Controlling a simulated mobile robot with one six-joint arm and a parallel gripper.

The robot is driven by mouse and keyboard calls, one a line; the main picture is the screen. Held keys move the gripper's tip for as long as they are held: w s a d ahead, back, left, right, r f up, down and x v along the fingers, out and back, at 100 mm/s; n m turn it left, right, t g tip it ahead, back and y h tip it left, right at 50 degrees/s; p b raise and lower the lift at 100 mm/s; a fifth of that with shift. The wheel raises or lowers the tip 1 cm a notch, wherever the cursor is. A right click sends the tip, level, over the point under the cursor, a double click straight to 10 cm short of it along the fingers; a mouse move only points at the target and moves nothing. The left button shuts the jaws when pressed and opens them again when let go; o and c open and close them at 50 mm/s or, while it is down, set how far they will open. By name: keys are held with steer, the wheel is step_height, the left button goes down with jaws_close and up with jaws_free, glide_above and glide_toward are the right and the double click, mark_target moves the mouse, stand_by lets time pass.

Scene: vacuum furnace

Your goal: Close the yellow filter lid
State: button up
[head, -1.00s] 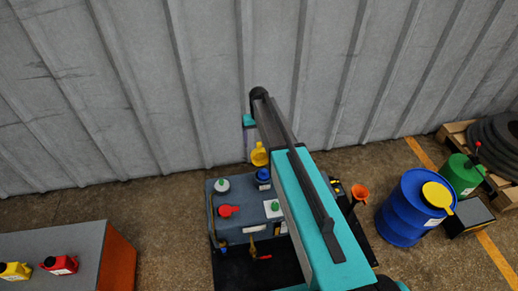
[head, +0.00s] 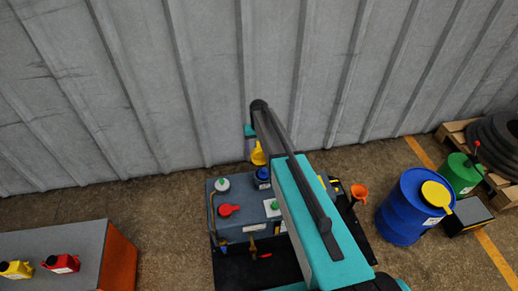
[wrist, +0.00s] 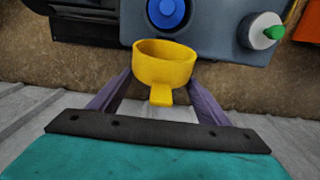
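The yellow filter lid (head: 257,154) shows in the head view behind the grey machine, just below the end of my arm. In the wrist view the round, cup-like yellow lid (wrist: 164,66) has its hollow side up and a short tab pointing towards my gripper. My gripper (wrist: 162,82) has one finger on each side of the lid, close to its walls. Whether the fingers press on it is not clear. In the head view my arm covers part of the machine, and the fingers are hard to make out.
The grey machine (head: 235,236) carries a red handled cap (head: 229,210), a white cap with green knob (head: 222,184) and a blue cap (wrist: 168,12). An orange funnel (head: 359,191) and a blue drum (head: 400,215) stand right. The ribbed wall (head: 120,90) is close behind.

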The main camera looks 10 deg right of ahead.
steer(key=c, duration=1.1)
